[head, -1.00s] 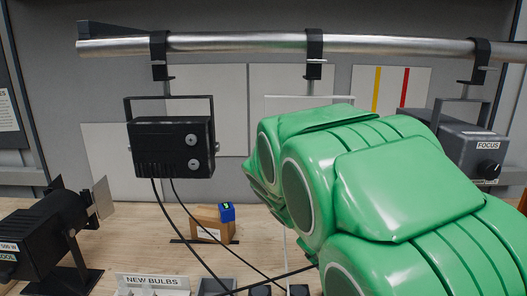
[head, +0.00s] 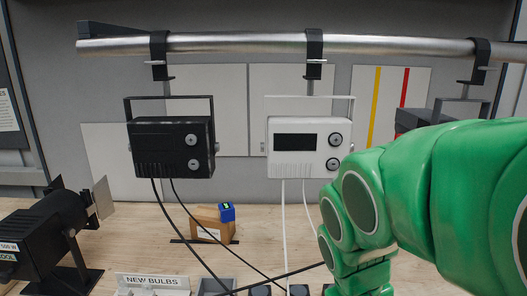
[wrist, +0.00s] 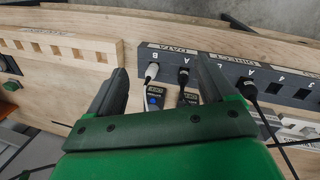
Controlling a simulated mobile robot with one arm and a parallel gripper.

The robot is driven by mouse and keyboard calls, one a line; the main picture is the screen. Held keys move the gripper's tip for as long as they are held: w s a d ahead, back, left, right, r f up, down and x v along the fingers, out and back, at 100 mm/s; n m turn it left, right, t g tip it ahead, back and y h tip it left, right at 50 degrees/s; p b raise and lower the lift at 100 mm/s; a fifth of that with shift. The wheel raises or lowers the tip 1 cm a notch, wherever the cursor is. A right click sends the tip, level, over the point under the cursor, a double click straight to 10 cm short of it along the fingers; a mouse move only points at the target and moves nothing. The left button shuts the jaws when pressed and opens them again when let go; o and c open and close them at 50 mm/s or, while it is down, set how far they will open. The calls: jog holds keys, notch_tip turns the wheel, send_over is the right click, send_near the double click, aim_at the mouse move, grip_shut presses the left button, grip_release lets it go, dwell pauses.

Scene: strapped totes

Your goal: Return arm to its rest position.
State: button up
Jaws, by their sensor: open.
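My green arm (head: 455,190) fills the lower right of the head view, bent with its lower part running down out of the frame. My gripper is hidden or out of frame there. In the wrist view my gripper (wrist: 160,66) is open, its two dark fingers wide apart with nothing gripped. Beyond the fingers is a dark socket strip (wrist: 222,70) labelled DATA and DIRECT. A white plug (wrist: 152,71) and a black plug (wrist: 184,75) sit in it, seen between the fingers. Another black plug (wrist: 248,89) is to the right of the right finger.
A metal rail (head: 230,42) crosses the top. A black lamp unit (head: 172,147) and a white unit (head: 309,147) hang from it with cables down. A dark spotlight (head: 45,228), a small cardboard box (head: 212,226) and a NEW BULBS tray (head: 152,281) stand on the bench.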

jog(key=s+a+f+m+g+y, duration=0.1)
jog(key=s+f+m+y, duration=0.1)
jog(key=s, duration=0.7)
jog(key=shift+s+a+f+m, duration=0.15)
jog(key=shift+f+m, duration=0.3)
jog(key=shift+m, duration=0.05)
